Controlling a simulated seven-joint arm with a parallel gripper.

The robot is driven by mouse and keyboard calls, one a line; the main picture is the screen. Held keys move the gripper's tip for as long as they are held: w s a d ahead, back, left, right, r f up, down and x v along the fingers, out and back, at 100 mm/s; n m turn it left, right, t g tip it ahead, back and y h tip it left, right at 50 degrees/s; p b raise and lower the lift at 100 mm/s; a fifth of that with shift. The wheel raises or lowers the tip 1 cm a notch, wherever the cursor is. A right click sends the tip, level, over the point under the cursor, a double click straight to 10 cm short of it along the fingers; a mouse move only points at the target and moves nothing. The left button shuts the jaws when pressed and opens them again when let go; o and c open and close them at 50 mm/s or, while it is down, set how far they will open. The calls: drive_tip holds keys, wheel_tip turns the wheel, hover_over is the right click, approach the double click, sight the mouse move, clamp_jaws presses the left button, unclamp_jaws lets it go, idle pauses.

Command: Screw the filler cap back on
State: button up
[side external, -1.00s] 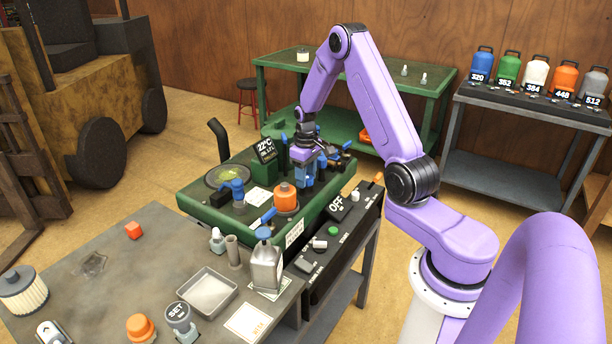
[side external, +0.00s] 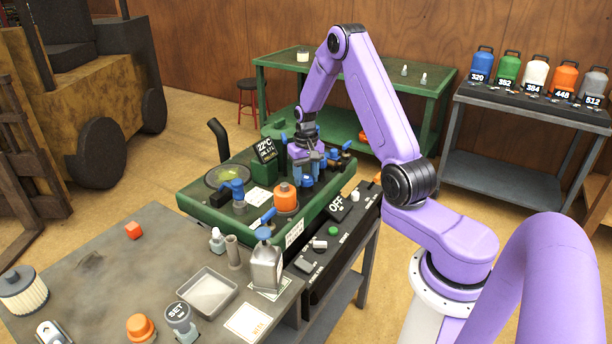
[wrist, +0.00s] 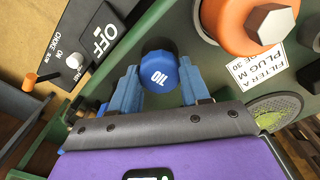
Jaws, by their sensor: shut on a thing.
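The filler cap (wrist: 160,72) is blue, ribbed and marked OIL. In the wrist view it sits between the two blue fingers of my gripper (wrist: 158,84), which is shut on it. In the side view my gripper (side external: 307,176) points down over the right part of the green mower deck (side external: 228,222), and the cap is mostly hidden by the fingers.
An orange cap with a hex top (side external: 286,196) stands close to my gripper, left of it in the side view. A blue valve (side external: 233,187) and a 22°C display (side external: 265,150) are also near. The control panel with the OFF sign (side external: 339,207) runs along the deck's front.

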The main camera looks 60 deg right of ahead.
drive_tip(key=m, duration=0.6)
idle(0.3)
drive_tip(key=shift+m, duration=0.3)
drive_tip(key=m, duration=0.6)
drive_tip(key=m, duration=0.6)
idle(0.4)
drive_tip(key=shift+m, duration=0.3)
